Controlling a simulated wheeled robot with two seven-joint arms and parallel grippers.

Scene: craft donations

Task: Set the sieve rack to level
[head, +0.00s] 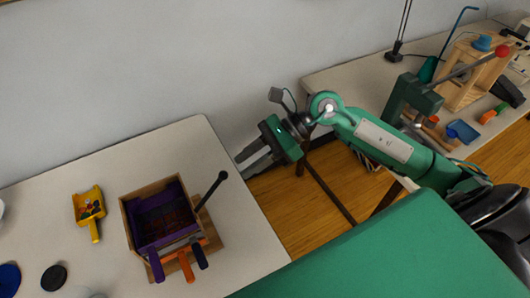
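The sieve rack (129,209) is a wooden box on the left table, with a purple sieve (176,190) inside. Purple, orange and dark blue handles stick out at its front. A black lever with a round knob (222,176) rises from its right side, leaning up and right. I cannot tell whether the rack is level. My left gripper is not in view.
A yellow scoop (88,206) with small pieces lies left of the rack. A black disc (54,278) and a blue round thing (9,279) lie at front left. A second table at right holds a press with a red knob (502,51) and a wooden frame. Floor shows between the tables.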

